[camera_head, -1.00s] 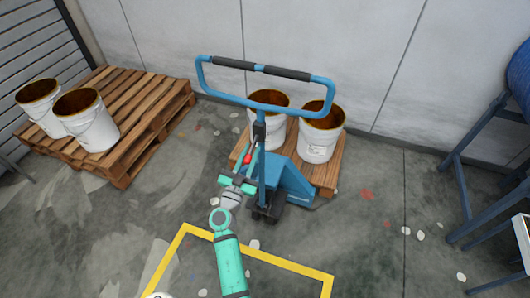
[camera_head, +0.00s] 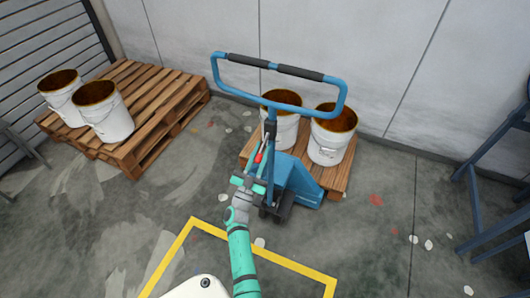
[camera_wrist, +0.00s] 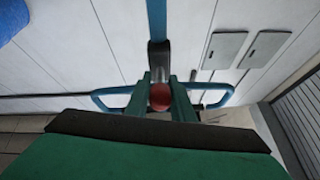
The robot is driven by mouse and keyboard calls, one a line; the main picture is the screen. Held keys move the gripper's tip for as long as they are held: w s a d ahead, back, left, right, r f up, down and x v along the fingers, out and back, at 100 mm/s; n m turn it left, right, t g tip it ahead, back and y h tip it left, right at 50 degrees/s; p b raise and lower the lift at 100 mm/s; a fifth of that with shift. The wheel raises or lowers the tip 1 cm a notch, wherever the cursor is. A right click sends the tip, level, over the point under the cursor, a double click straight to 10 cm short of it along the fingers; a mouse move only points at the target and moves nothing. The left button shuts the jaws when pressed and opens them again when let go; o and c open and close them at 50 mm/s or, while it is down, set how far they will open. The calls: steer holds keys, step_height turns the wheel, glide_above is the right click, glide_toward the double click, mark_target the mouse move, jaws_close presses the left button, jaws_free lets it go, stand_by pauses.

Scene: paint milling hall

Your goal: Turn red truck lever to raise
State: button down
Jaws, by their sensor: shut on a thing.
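The blue pallet truck (camera_head: 291,180) stands with its upright tiller and looped handle (camera_head: 280,70) in the middle of the head view. The lever's red knob (camera_head: 258,158) shows on the left side of the tiller, and the red knob (camera_wrist: 160,97) is also in the middle of the wrist view. My gripper (camera_head: 254,171) is at the knob. In the wrist view its two fingers (camera_wrist: 160,102) stand on either side of the knob, closed on it. A dark lever arm (camera_wrist: 159,58) runs up from the knob. The fingertip contact is small in the head view.
Two white buckets (camera_head: 332,140) stand on the truck's wooden pallet (camera_head: 335,182). Another wooden pallet (camera_head: 160,110) with two buckets (camera_head: 107,118) is at left. A blue frame (camera_head: 478,190) stands at right. A yellow floor line (camera_head: 285,262) lies in front.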

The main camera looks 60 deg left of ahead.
steer(key=shift+f, duration=0.15)
steer(key=c, duration=1.5)
jaws_free()
steer(key=shift+c, duration=0.2)
steer(key=v, duration=1)
steer(key=shift+s+d, duration=0.2)
steer(key=shift+s, duration=0.15)
steer(key=shift+f, duration=0.1)
